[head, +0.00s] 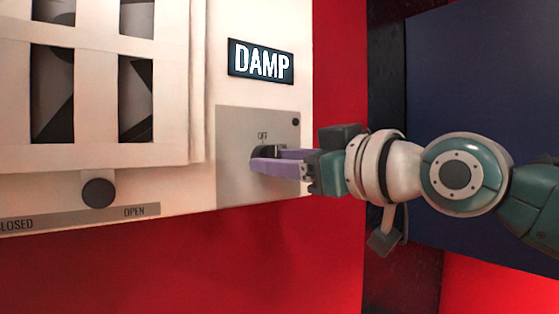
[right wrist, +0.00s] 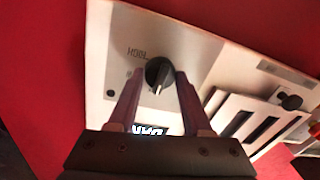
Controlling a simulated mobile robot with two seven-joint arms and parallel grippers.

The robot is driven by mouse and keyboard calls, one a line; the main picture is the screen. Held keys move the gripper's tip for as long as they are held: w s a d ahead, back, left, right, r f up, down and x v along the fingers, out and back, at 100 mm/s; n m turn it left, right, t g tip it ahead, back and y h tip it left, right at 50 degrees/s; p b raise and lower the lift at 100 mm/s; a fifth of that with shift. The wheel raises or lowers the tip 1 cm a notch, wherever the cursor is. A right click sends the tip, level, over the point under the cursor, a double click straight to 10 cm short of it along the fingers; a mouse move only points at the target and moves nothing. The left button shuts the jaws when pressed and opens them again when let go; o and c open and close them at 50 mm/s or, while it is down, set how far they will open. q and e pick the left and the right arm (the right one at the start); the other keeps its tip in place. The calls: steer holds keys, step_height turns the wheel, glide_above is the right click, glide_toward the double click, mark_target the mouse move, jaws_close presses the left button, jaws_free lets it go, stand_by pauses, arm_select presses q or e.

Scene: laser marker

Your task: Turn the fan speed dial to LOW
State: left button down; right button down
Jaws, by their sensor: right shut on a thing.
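The fan speed dial (head: 268,151) is a black knob on a grey plate (head: 233,180) under an OFF label. In the right wrist view the dial (right wrist: 159,70) shows whole, with a pale pointer mark facing down the picture, toward the DAMP sign side. A label reading roughly HIGH sits upside down beside it there; I cannot read a LOW label. My right gripper (head: 265,159) reaches in from the right, its purple fingers on either side of the dial and shut on it. The fingers partly hide the dial in the head view. My left gripper is not in view.
A lit DAMP sign (head: 261,61) is above the plate. A round black slider knob (head: 98,193) sits on a CLOSED–OPEN strip (head: 50,219) at lower left, under a louvred vent (head: 100,155). Red wall lies below and right of the white panel.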

steer(key=shift+m, duration=0.3)
steer(key=shift+s+m+t+b, duration=0.1)
steer(key=shift+m+t+b, duration=0.45)
steer(key=shift+m, duration=5.15)
steer(key=shift+c, duration=1.7)
jaws_free()
steer(key=shift+f, duration=0.1)
